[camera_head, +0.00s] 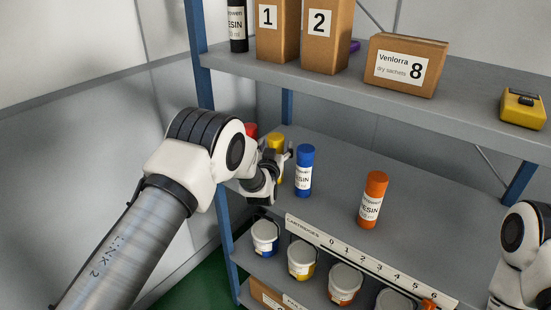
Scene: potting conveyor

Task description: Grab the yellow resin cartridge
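The yellow resin cartridge (276,142) stands on the middle shelf, between a red cartridge (251,130) and a blue one (305,170). Its yellow top shows, but most of its body is hidden behind my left gripper (283,160). My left gripper is right at the yellow cartridge, with a fingertip close to the blue cartridge. I cannot tell whether its fingers touch or close on the yellow one. My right arm shows at the right edge, but its gripper is out of view.
An orange cartridge (372,200) stands farther right on the middle shelf (430,215), with clear room around it. Boxes, a black cartridge (237,25) and a yellow device (522,108) are on the upper shelf. Several tubs, such as this one (301,261), stand below.

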